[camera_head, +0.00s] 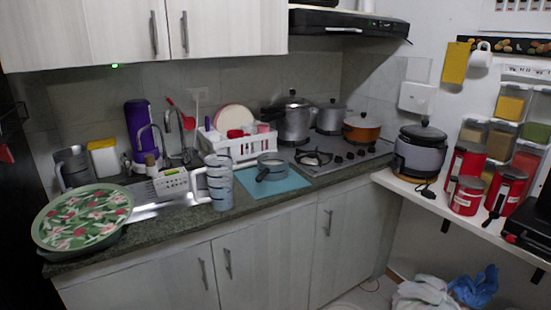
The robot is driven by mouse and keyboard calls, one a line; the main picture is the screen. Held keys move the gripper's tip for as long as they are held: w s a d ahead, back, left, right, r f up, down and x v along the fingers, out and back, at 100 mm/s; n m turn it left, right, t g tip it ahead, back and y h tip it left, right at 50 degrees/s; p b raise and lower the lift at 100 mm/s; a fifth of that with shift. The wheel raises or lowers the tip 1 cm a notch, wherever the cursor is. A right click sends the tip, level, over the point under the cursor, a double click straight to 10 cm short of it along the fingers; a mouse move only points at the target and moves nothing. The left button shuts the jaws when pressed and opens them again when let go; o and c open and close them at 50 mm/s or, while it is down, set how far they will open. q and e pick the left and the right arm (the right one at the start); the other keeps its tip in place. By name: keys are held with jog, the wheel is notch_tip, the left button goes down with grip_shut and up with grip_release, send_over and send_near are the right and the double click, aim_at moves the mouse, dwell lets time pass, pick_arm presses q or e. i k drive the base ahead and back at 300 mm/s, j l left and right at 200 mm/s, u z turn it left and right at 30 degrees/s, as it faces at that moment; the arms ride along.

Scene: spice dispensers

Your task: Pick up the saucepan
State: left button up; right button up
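A small grey saucepan (272,170) sits upright on a teal mat (296,184) on the counter, left of the stove. Its short dark handle points to the front left. Its far side is close to the white dish rack. Neither of my grippers shows in the head view.
A tall patterned mug (219,182) stands just left of the saucepan. A white dish rack (240,146) is behind it. The stove (335,158) to the right holds several pots, including an orange pot (361,129). A floral tray (82,217) lies at the counter's left end.

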aim_at(271, 166)
jog(key=i+u, duration=0.4)
jog(key=i+l+u, duration=0.15)
jog(key=i+u, duration=0.2)
jog(key=i+l+u, duration=0.25)
jog(key=u, duration=0.15)
jog(key=i, duration=0.1)
